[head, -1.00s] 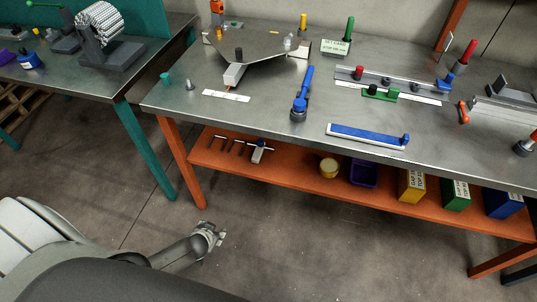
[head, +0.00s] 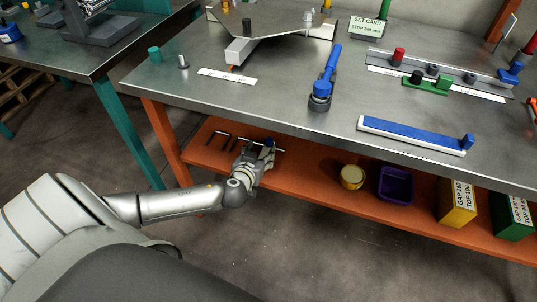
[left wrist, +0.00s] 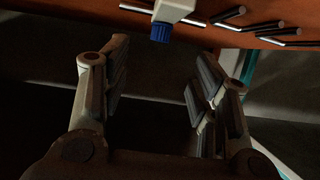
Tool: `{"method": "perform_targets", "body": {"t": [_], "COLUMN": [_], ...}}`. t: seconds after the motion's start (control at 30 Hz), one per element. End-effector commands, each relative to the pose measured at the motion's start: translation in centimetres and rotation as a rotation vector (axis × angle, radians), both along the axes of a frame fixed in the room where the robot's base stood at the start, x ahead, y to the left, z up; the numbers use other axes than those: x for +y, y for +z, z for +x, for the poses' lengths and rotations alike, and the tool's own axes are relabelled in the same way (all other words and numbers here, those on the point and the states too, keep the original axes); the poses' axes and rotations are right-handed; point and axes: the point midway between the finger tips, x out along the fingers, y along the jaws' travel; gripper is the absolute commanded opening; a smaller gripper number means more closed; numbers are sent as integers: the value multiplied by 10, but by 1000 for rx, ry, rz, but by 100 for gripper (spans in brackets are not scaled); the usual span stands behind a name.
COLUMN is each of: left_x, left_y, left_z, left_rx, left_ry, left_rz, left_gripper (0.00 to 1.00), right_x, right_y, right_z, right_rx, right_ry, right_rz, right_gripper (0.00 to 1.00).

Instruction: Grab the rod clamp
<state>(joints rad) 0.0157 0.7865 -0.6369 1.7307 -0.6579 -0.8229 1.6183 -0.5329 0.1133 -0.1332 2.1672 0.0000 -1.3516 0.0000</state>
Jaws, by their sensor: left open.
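The rod clamp, a pale block with a blue knob on a thin metal rod, is on the orange lower shelf. In the head view my left gripper (head: 254,158) is at the shelf and hides most of it; only its blue knob (head: 269,143) and part of the rod show. In the left wrist view the rod clamp (left wrist: 172,10) is at the top, cut by the frame edge, with the blue knob towards me. My left fingers (left wrist: 160,75) are open and empty, with the clamp beyond their tips. My right gripper is not in view.
Several dark rods (left wrist: 235,14) lie beside the clamp on the orange shelf (head: 300,178). A yellow round tin (head: 352,176) and a purple bin (head: 395,184) stand to its right. The metal tabletop (head: 285,120) overhangs the shelf, and a blue toggle tool (head: 325,85) stands on it.

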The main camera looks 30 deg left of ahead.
Motion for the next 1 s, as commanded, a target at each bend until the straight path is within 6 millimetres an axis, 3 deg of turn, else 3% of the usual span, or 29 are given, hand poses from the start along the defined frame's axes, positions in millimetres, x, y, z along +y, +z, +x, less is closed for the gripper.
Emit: {"method": "perform_targets", "body": {"t": [0.2,0.47,0.73,1.0], "left_x": [8,11,18,23], "left_y": [-13,-19,-38,-45], "left_z": [27,38,60,77], "left_rx": [0,2,1,3], "left_ry": [1,0,0,0], "left_rz": [0,-1,2,-1], "left_gripper": [55,55,55,55], "right_x": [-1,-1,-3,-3], "right_y": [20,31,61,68], "right_z": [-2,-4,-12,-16], "right_rx": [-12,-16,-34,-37], "right_ry": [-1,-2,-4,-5], "right_rz": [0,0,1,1], "right_gripper": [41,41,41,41]}}
